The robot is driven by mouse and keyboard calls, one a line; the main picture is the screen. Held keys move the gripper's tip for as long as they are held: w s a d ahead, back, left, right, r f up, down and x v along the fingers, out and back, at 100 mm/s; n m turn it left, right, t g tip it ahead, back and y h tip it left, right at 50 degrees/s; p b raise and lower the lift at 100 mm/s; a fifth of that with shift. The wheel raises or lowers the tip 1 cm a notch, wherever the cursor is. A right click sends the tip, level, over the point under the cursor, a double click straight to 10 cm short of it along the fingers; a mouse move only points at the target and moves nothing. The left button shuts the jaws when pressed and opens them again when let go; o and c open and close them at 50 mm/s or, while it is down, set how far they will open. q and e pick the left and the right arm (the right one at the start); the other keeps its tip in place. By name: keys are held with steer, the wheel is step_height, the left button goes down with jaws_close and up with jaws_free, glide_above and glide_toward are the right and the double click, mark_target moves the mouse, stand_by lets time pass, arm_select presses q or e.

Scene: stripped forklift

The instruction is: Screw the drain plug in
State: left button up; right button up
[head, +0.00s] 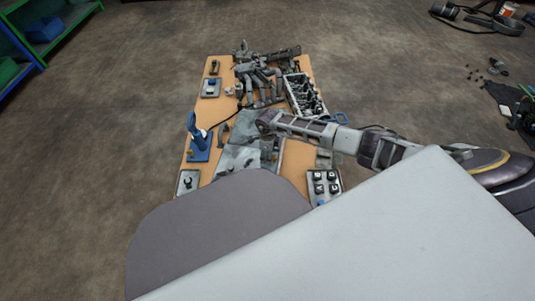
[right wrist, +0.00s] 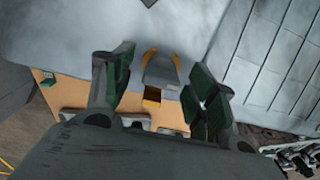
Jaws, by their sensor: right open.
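My right gripper (head: 265,126) reaches in from the right over the table, above a grey metal part (head: 236,160). In the right wrist view my right gripper (right wrist: 162,88) is open, with dark green pads on both fingers. A small grey piece with orange-yellow edges (right wrist: 161,68) shows between the fingertips, against a large pale grey surface (right wrist: 60,30). I cannot tell whether the fingers touch it. I cannot make out the drain plug for certain in either view. My left gripper is not in view.
Large grey surfaces block the lower head view.

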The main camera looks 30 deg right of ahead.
steer(key=c, duration=1.1)
steer(key=shift+c, duration=0.2)
steer(key=shift+r+m+p, duration=0.1)
steer(key=shift+m+p, duration=0.7)
steer(key=shift+m, duration=0.5)
steer(key=shift+a+m+p, duration=0.1)
steer(key=shift+m+p, duration=0.8)
steer(key=shift+m, duration=0.9)
